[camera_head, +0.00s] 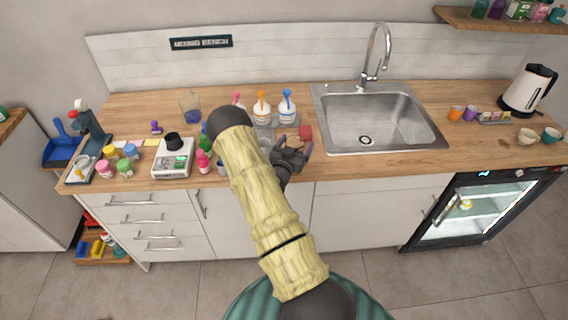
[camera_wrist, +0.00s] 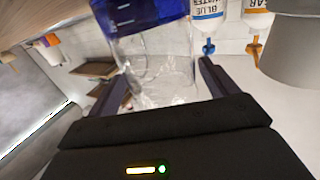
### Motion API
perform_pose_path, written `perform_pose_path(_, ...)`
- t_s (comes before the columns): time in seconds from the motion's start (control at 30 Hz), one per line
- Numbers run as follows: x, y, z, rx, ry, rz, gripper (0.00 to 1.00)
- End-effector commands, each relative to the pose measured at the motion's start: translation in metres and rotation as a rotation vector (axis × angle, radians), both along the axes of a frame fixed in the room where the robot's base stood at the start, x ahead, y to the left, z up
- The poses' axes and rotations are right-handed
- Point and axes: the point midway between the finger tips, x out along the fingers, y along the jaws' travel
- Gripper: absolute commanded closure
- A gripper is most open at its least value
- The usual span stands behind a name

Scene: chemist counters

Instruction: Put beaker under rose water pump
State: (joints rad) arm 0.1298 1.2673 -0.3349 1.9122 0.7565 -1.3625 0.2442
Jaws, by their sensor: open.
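My gripper (camera_head: 299,155) is low over the front of the counter, left of the sink. In the wrist view, which looks upside down, my gripper (camera_wrist: 160,82) is open. A clear glass beaker (camera_wrist: 150,55) with deep blue at its base end shows between and beyond the fingers; I cannot tell whether they touch it. In the head view this beaker is not clear behind the gripper. Behind stand pump bottles with pink (camera_head: 237,100), orange (camera_head: 261,108) and blue tops (camera_head: 287,106). The wrist view shows the bottle labelled blue water (camera_wrist: 208,10); no rose label is readable.
Another glass with blue content (camera_head: 190,108) stands left of the pumps. A scale (camera_head: 173,158) and several small jars sit at the left. The sink (camera_head: 375,120) lies right; a kettle (camera_head: 528,90) is farther right.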

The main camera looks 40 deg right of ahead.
Motion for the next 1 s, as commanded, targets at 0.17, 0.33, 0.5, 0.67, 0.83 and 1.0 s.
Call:
perform_pose_path(0.17, -0.012, 0.021, -0.003, 0.002, 0.001, 0.001, 0.14)
perform_pose_path(0.33, -0.026, 0.046, -0.009, 0.002, 0.001, 0.002, 0.14)
perform_pose_path(0.5, -0.043, 0.074, -0.008, 0.001, 0.002, 0.003, 0.14)
perform_pose_path(0.67, -0.060, 0.102, -0.007, 0.000, 0.001, 0.004, 0.14)
perform_pose_path(0.83, -0.077, 0.130, -0.007, 0.000, 0.001, 0.004, 0.14)
perform_pose_path(1.0, -0.088, 0.146, -0.005, 0.001, 0.000, 0.001, 0.14)
